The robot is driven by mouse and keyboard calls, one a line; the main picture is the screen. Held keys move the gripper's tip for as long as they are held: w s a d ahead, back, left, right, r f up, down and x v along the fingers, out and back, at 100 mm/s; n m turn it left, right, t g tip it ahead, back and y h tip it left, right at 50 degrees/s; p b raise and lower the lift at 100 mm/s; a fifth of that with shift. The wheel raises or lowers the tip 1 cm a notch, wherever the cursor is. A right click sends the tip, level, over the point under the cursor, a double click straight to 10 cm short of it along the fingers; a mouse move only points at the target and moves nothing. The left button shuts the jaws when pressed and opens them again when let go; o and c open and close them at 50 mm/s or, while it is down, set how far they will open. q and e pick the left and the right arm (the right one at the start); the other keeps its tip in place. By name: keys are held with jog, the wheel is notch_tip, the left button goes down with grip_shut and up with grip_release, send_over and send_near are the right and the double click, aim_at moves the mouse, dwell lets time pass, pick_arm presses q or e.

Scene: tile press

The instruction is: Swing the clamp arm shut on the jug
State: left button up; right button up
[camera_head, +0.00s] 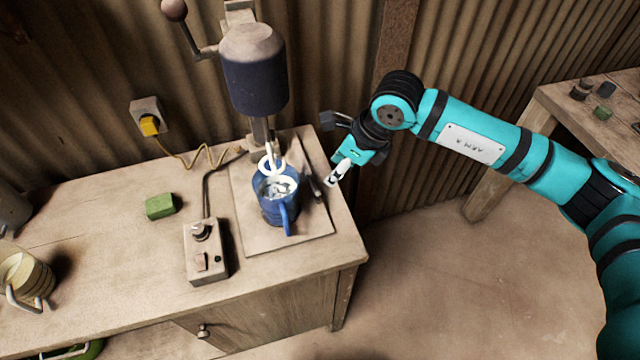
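The blue jug (285,213) stands upright on the base plate of the press (254,75), with its handle facing the front. Pale pieces show inside it, and a white ring (271,165) is at its back rim under the press head. A short dark bar (314,188), which looks like the clamp arm, lies just right of the jug and seems apart from it. My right gripper (339,174) is to the right of this bar, over the plate's right edge, pointing down and left. Its fingers are too small to tell whether they are open. My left gripper is out of view.
A control box (205,252) with a knob stands left of the plate. A green block (160,206) lies behind it, and a beige mug (27,279) is at far left. The bench's right edge drops to open floor. Another table (570,115) stands at right.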

aim_at(318, 192)
jog(key=p+x, duration=0.2)
jog(key=x, duration=0.7)
jog(key=shift+w+a+f, duration=0.15)
jog(key=shift+f, duration=0.2)
jog(key=shift+w+a+f, duration=0.1)
jog(key=shift+a+f, duration=0.1)
jog(key=shift+f, duration=0.4)
grip_shut()
